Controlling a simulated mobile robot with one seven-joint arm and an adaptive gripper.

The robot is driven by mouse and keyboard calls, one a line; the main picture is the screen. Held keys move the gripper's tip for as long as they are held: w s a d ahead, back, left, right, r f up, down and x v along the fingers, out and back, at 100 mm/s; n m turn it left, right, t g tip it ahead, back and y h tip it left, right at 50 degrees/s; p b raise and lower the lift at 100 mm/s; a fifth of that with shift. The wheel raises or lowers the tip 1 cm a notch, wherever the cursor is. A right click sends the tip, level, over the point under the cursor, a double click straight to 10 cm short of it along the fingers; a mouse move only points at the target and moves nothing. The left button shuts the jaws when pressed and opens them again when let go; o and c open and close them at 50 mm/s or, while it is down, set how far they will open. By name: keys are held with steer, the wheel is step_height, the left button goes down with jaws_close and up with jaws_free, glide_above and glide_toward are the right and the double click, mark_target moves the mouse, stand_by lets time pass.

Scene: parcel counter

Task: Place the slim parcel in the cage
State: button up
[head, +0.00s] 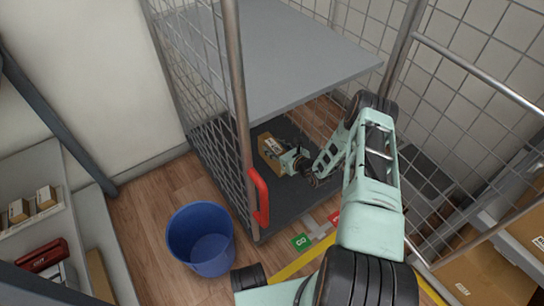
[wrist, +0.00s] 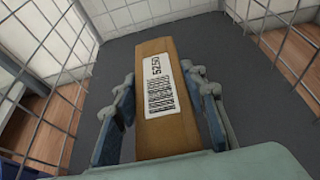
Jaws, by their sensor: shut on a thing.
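The slim parcel (wrist: 165,125) is a narrow brown box with a white barcode label reading 5250. My gripper (wrist: 168,108) is shut on it, one finger on each long side, in the wrist view. In the head view the parcel (head: 268,147) shows at my gripper (head: 284,155), inside the wire cage (head: 232,60). It is over the dark cage floor (head: 285,200), below the grey shelf (head: 290,55). I cannot tell whether the parcel touches the floor. My arm reaches in through the open front side.
A red handle (head: 258,197) is on the cage's front post. A blue bin (head: 201,238) stands on the wooden floor left of the cage. Shelves with small boxes (head: 32,208) are at far left. A large carton (head: 495,280) is at lower right. The visible cage floor around the parcel is clear.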

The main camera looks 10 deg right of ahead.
steer(key=shift+w+a+f+b, duration=0.15)
steer(key=shift+w+f+b, duration=0.2)
steer(key=shift+w+f, duration=0.5)
steer(key=shift+f+b, duration=0.65)
steer(key=shift+f, duration=0.9)
steer(key=shift+f, duration=0.1)
steer(key=o, duration=1.5)
steer(key=shift+r, duration=0.2)
steer(key=p+v, duration=0.4)
steer(key=v, duration=0.8)
steer(key=shift+f, duration=0.15)
